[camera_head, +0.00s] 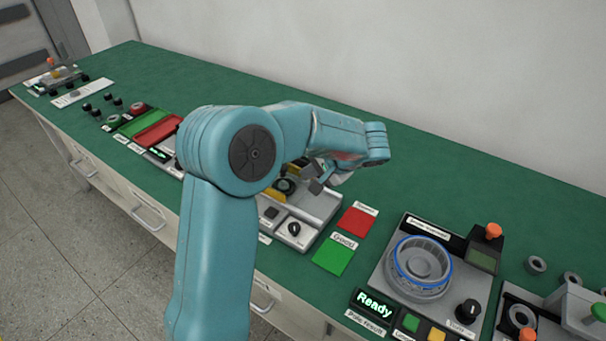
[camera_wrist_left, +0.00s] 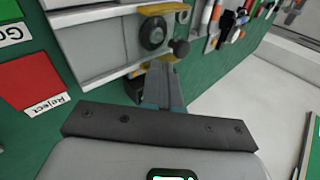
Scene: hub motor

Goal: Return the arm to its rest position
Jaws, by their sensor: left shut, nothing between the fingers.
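My left arm (camera_head: 215,250) rises from the bottom of the head view and bends at a large joint over the green bench. Its forearm reaches right, and my left gripper (camera_head: 316,184) hangs below it, over the grey fixture (camera_head: 318,208). In the left wrist view the gripper's fingers (camera_wrist_left: 163,78) are together and empty, near the fixture's yellow part and dark round piece (camera_wrist_left: 152,34). I cannot tell whether they touch the fixture. The right gripper is in neither view.
Red (camera_head: 357,221) and green (camera_head: 334,254) pads lie right of the fixture. A tester with a blue-ringed hub (camera_head: 422,262) stands further right, beside a display reading "Ready" (camera_head: 375,304). Red and green trays (camera_head: 157,131) lie left. The bench's back strip is clear, before a white wall.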

